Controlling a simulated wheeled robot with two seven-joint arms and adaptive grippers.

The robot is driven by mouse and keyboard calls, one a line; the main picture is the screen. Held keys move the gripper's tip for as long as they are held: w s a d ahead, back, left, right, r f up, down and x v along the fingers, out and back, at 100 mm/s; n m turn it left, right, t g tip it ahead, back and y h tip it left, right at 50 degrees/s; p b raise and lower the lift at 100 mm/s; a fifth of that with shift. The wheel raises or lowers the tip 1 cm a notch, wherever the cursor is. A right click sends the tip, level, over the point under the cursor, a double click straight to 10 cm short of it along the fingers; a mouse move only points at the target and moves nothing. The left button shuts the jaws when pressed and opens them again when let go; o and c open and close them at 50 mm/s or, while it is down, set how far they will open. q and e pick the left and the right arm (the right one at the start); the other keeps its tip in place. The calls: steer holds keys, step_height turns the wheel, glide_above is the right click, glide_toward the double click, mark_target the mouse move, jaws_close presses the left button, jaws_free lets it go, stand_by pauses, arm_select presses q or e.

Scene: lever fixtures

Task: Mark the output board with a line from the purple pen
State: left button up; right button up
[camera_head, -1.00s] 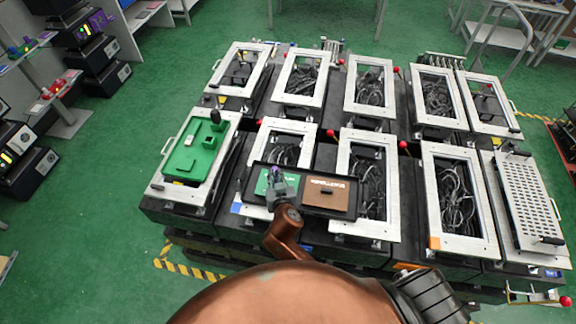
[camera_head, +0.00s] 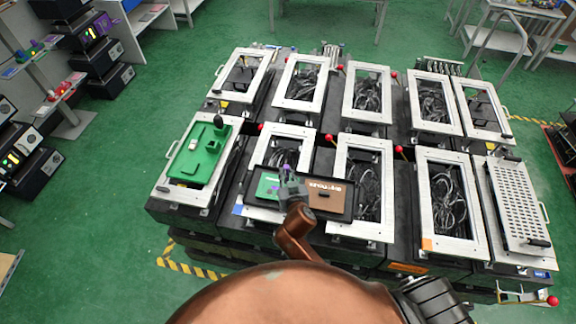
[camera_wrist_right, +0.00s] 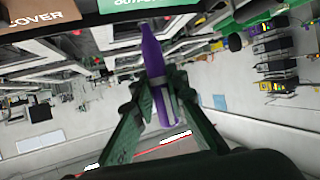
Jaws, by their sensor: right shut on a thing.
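My right gripper (camera_head: 291,187) is shut on the purple pen (camera_head: 286,170), over the middle of the dark tray. In the right wrist view the pen (camera_wrist_right: 153,62) stands between the fingers (camera_wrist_right: 155,98), with its tip pointing toward the panels. The green output board (camera_head: 266,187) is the left panel of the tray. Its edge shows at the top of the right wrist view (camera_wrist_right: 135,4). A small purplish patch seems to show on the green, left of the gripper. Whether the pen tip touches the board cannot be told. My left gripper is not in view.
A brown cover panel (camera_head: 332,194) lies in the right half of the tray. Several white-framed fixtures with dark cables stand around it. A green panel with raised blocks (camera_head: 199,153) is at the left. Red-knobbed levers (camera_head: 398,149) stand between the rows.

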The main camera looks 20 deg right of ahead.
mark_target(287, 170)
steer(key=shift+r+p, duration=1.25)
steer(key=shift+r, duration=0.35)
